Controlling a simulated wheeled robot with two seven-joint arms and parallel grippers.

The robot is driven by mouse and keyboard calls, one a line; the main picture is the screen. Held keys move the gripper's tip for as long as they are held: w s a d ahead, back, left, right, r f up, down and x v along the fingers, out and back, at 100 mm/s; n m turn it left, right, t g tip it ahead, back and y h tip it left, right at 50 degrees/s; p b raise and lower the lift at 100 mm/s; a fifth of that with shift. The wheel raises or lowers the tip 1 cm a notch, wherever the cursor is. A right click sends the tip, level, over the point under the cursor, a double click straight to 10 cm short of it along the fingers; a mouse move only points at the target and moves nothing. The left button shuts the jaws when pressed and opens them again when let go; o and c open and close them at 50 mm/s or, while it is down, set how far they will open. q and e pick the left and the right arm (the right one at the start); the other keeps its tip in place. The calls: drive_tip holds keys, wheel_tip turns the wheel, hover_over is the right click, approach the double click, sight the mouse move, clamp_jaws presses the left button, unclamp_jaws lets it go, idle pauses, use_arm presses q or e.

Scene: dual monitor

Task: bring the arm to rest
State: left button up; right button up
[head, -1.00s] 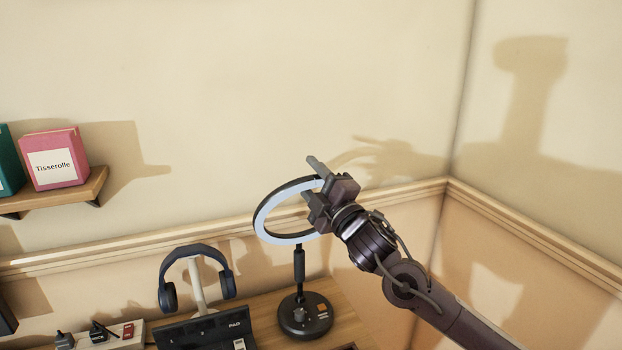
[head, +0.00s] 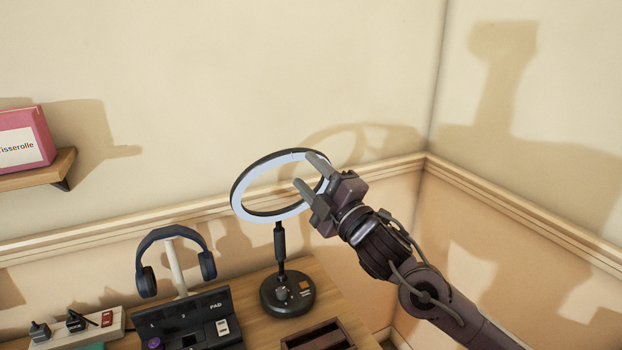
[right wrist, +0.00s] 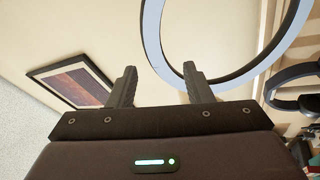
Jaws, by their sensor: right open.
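My right gripper (head: 308,174) is open and empty, its two fingers apart in front of the right side of the ring light (head: 236,203). The ring light stands upright on a black stem and round base. In the right wrist view, the open right gripper (right wrist: 159,70) shows both fingers, with the ring light (right wrist: 152,30) just beyond them. The right-hand fingertip overlaps the ring's edge in that view; I cannot tell whether they touch. My left gripper is in neither current view.
The wooden desk (head: 335,310) holds headphones (head: 145,280) on a stand, a black pad (head: 185,325) and a white power strip (head: 75,324). A shelf (head: 35,168) with a pink box (head: 22,140) is at left. A wall corner stands behind my right arm.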

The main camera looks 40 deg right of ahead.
idle(0.5)
drive_tip(key=s+a+f+m+g+h, duration=0.15)
drive_tip(key=f+m+g, duration=0.25)
drive_tip(key=f, duration=0.6)
drive_tip(key=s+a+f+m+g+h, duration=0.15)
drive_tip(key=f+m+g, duration=0.25)
drive_tip(key=f, duration=0.6)
drive_tip(key=s+a+f+m+g+y, duration=0.45)
drive_tip(key=s+a+f+g, duration=0.55)
drive_tip(key=s+a+f, duration=0.5)
wheel_tip(320, 180, down, 26)
drive_tip(key=s+g, duration=0.1)
drive_tip(key=s, duration=0.1)
drive_tip(key=s+d+f, duration=0.2)
drive_tip(key=s+f, duration=0.8)
drive_tip(key=s+d+f+g+h+p, duration=0.1)
drive_tip(key=s+f, duration=0.8)
drive_tip(key=s, duration=0.1)
drive_tip(key=shift+d+f, duration=0.35)
